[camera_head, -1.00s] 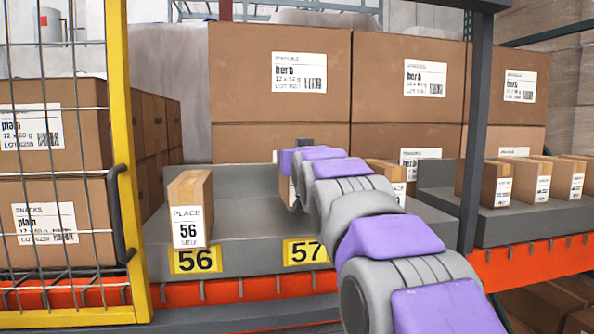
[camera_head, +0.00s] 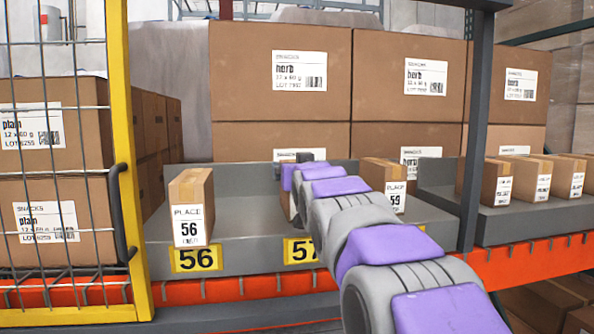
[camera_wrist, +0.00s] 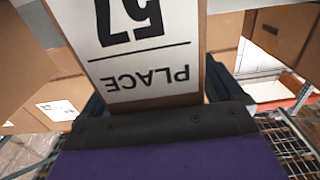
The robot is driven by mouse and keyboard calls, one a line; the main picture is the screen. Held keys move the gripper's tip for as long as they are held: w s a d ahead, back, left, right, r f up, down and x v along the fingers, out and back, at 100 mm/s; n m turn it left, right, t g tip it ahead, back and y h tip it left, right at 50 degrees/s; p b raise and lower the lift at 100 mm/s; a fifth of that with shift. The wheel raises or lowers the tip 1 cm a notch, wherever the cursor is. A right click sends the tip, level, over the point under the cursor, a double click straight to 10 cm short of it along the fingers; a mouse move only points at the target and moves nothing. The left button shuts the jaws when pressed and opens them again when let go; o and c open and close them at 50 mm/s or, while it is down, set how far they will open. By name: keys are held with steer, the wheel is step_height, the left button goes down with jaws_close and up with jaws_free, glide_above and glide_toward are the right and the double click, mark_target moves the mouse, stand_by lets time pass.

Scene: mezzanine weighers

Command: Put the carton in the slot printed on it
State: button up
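The carton marked PLACE 57 (camera_wrist: 140,60) fills the upper middle of the wrist view, its label upside down. My gripper (camera_wrist: 160,98) has one dark finger on each side of it and appears shut on it. In the head view my gripper (camera_head: 292,178) is over the grey shelf tray, behind the yellow 57 slot label (camera_head: 300,250). Only a sliver of the carton shows there beside my purple and grey arm. I cannot tell whether its base touches the tray.
A carton marked 56 (camera_head: 190,226) stands at the yellow 56 label (camera_head: 196,259) to the left. A yellow post (camera_head: 128,150) and mesh edge the left; a grey upright (camera_head: 478,130) stands right. Large snack boxes (camera_head: 280,85) stand behind.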

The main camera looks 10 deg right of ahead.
steer(key=shift+r, duration=0.1)
steer(key=s+b, duration=0.1)
steer(key=s, duration=1.1)
steer(key=s+f+g, duration=0.3)
steer(key=s+f, duration=0.2)
steer(key=f, duration=0.4)
steer(key=s+f+g, duration=0.4)
steer(key=f, duration=0.6)
steer(key=s+f+g, duration=0.3)
steer(key=s+f, duration=0.2)
steer(key=f, duration=0.4)
steer(key=s+f+g, duration=0.5)
steer(key=s+f, duration=0.3)
steer(key=s, duration=0.5)
steer(key=s+f+g, duration=0.4)
steer(key=s+f, duration=0.4)
steer(key=s, duration=0.5)
steer(key=shift+s+g, duration=0.15)
steer(key=shift+g, duration=0.25)
steer(key=shift+d+f, duration=0.1)
